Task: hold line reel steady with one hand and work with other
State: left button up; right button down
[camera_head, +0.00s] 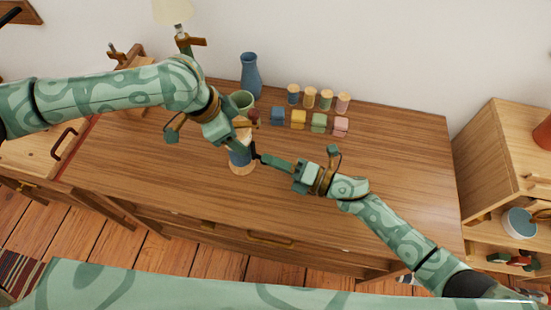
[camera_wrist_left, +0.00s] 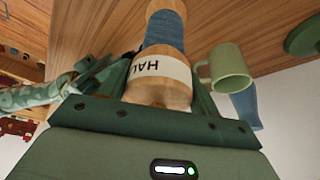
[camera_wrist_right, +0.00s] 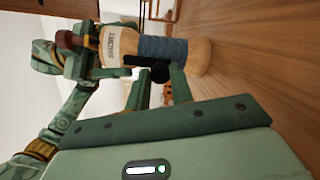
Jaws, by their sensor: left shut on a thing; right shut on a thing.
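The line reel (camera_head: 240,158) is a pale wooden spool with blue winding and a white lettered label, upright on the wooden dresser top. It also shows in the left wrist view (camera_wrist_left: 166,30) and the right wrist view (camera_wrist_right: 165,48). My left gripper (camera_head: 240,132) is shut on its upper wooden part, from above. A dark red-brown knob (camera_wrist_right: 68,40) shows at the reel's top end. My right gripper (camera_head: 264,158) is shut on a small black knob (camera_wrist_right: 160,71) beside the blue winding. Its fingers partly hide how the knob joins the reel.
A green mug (camera_head: 242,100) and a blue vase (camera_head: 250,76) stand close behind the reel. Several coloured blocks (camera_head: 298,118) and several small spools (camera_head: 310,97) stand at the back. The dresser top (camera_head: 400,160) is clear at right and front left.

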jog(key=shift+d+f, duration=0.1)
dwell(0.3)
jog(key=c, duration=1.2)
grip_release()
jog(key=v, duration=1.2)
pick_arm(q)
jog(key=o, duration=1.2)
jog(key=shift+o, duration=0.2)
